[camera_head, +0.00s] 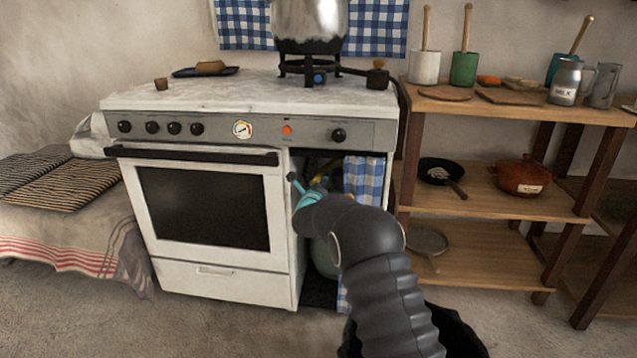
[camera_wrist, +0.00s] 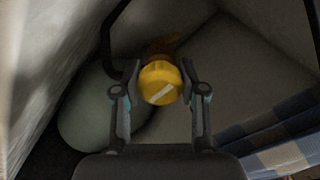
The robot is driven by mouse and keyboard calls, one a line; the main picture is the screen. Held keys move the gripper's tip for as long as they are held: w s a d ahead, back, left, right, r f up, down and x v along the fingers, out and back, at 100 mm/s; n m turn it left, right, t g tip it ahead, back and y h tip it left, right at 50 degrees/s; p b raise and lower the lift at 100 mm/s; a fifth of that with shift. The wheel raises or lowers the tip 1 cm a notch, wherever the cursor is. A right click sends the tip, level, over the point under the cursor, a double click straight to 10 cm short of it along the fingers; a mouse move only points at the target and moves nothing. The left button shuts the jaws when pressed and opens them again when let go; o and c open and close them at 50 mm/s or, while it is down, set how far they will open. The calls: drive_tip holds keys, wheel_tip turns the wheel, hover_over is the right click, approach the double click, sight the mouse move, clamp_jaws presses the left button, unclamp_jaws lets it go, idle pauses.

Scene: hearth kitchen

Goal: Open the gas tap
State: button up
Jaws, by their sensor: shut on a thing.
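The gas tap is a round yellow knob (camera_wrist: 160,84) with a pale slanted bar on its face, in the middle of the wrist view. My gripper (camera_wrist: 160,88) has one finger on each side of the knob and is shut on it. A pale grey-green gas bottle (camera_wrist: 92,115) stands beside and below it, with a dark hose curving at its upper left. In the head view my gripper (camera_head: 308,190) reaches into the open compartment at the stove's right; my arm hides most of the tap and bottle there.
The white stove (camera_head: 135,210) stands left of my arm, its wall close to the gripper. A blue checked curtain (camera_head: 364,178) hangs at the compartment's right side. A wooden shelf (camera_head: 490,105) with pots and cups stands further right. Grey floor is clear in front of the stove.

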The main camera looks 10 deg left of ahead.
drive_tip(key=shift+f+n+b, duration=0.1)
drive_tip(key=shift+n+b, duration=0.3)
drive_tip(key=shift+b, duration=0.35)
drive_tip(key=n+b, duration=0.2)
drive_tip(key=shift+f+n, duration=0.1)
drive_tip(key=shift+n, duration=0.3)
drive_tip(key=n+b, duration=0.1)
drive_tip(key=n, duration=0.3)
drive_tip(key=shift+a+n, duration=0.1)
drive_tip(key=shift+n, duration=0.2)
drive_tip(key=n, duration=0.5)
drive_tip(key=n+p, duration=0.1)
drive_tip(key=n, duration=0.3)
drive_tip(key=shift+n, duration=0.3)
drive_tip(key=o, duration=1.1)
drive_tip(key=shift+o, duration=0.2)
